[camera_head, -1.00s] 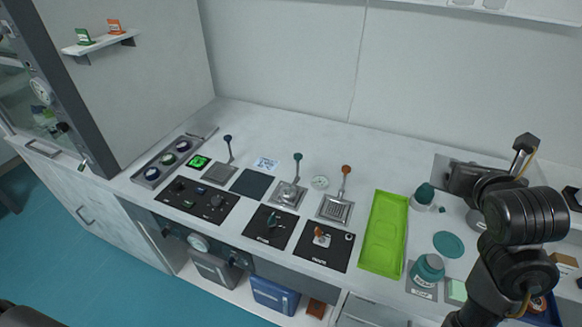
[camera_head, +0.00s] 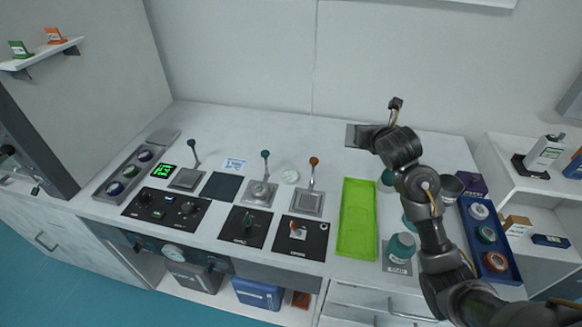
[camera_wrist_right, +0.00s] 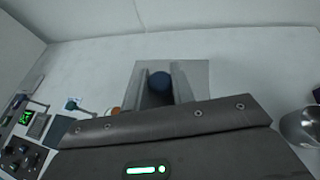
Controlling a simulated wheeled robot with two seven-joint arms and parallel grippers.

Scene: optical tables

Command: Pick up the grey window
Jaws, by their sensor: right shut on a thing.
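The grey window, a flat square grey plate (camera_head: 351,135), shows past the green tray's far end in the head view, partly covered by my right gripper (camera_head: 368,138). In the right wrist view the window (camera_wrist_right: 201,78) lies behind the two fingers, with a dark blue round knob (camera_wrist_right: 160,80) between them. My right gripper is shut on the window at this knob. I cannot tell how high the plate is above the table. My left gripper is not in view.
A bright green tray (camera_head: 357,222) lies left of my right arm. A teal-capped jar (camera_head: 401,247), a metal bowl (camera_head: 451,187) and a blue rack of jars (camera_head: 466,238) stand near the arm. Control panels and levers fill the left. The table's back centre is clear.

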